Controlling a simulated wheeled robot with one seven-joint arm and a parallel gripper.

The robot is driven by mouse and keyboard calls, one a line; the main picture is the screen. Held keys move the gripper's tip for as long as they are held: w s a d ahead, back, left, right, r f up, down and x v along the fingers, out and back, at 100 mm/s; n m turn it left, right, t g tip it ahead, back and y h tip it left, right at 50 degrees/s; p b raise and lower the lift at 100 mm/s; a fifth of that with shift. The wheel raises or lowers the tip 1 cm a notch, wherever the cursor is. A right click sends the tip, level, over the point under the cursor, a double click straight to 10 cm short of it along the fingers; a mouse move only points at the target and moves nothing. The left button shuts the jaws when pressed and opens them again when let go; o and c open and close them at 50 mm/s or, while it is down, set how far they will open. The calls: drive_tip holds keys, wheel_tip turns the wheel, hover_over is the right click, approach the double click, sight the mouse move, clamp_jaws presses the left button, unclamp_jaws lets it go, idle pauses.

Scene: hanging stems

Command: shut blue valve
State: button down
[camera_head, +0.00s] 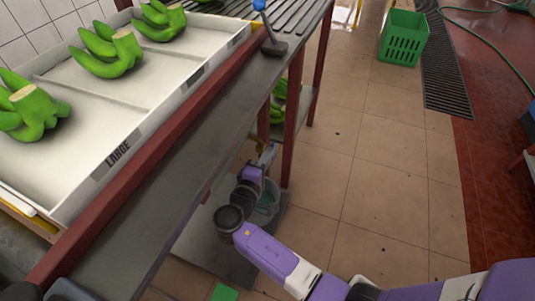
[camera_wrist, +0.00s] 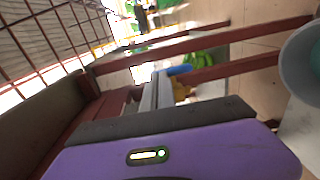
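The blue valve shows in the head view as a small blue handle (camera_head: 268,152) under the table, just beyond my gripper (camera_head: 264,165). In the wrist view its blue handle (camera_wrist: 179,70) lies above a yellow brass-coloured body (camera_wrist: 181,88), just right of my gripper's fingers (camera_wrist: 156,78). The fingers look pressed together with nothing between them. The handle is close beside the fingertips; whether they touch I cannot tell. Part of the valve is hidden behind the fingers and my arm.
A table with dark red legs (camera_head: 293,115) stands over my arm; its lower shelf (camera_head: 195,240) is close by. A bucket (camera_head: 267,197) sits beside my wrist. A white tray (camera_head: 110,165) holds green bananas. A green crate (camera_head: 403,38) stands on the open tiled floor.

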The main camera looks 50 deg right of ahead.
sight(272, 144)
drive_tip(key=shift+r+p, duration=0.2)
drive_tip(key=shift+p, duration=0.25)
drive_tip(key=r+y+p, duration=0.1)
drive_tip(key=p, duration=0.2)
drive_tip(key=g+y+p, duration=0.1)
drive_tip(key=p, duration=0.3)
drive_tip(key=shift+w+d+r+y, duration=0.1)
drive_tip(key=shift+d+r+y, duration=0.25)
drive_tip(key=shift+r+y, duration=0.05)
drive_tip(key=y+p, duration=0.1)
drive_tip(key=p, duration=0.2)
drive_tip(key=d+g+y+p, duration=0.1)
drive_tip(key=y+p, duration=0.1)
drive_tip(key=p, duration=0.1)
drive_tip(key=shift+w+r+p, duration=0.2)
drive_tip(key=shift+p, duration=0.15)
drive_tip(key=shift+w+d+f+y+p, duration=0.1)
drive_tip(key=shift+d+y+p, duration=0.2)
drive_tip(key=shift+p, duration=0.4)
drive_tip(key=shift+w+d+p, duration=0.2)
drive_tip(key=shift+d+p, duration=0.25)
drive_tip(key=shift+d, duration=0.1)
drive_tip(key=shift+w+d+p, duration=0.2)
drive_tip(key=shift+d+p, duration=0.2)
drive_tip(key=shift+d, duration=0.15)
drive_tip(key=shift+w+d+f+g+y+p, duration=0.2)
drive_tip(key=shift+d+g+y+p, duration=0.3)
drive_tip(key=shift+y, duration=0.3)
drive_tip(key=shift+f, duration=0.1)
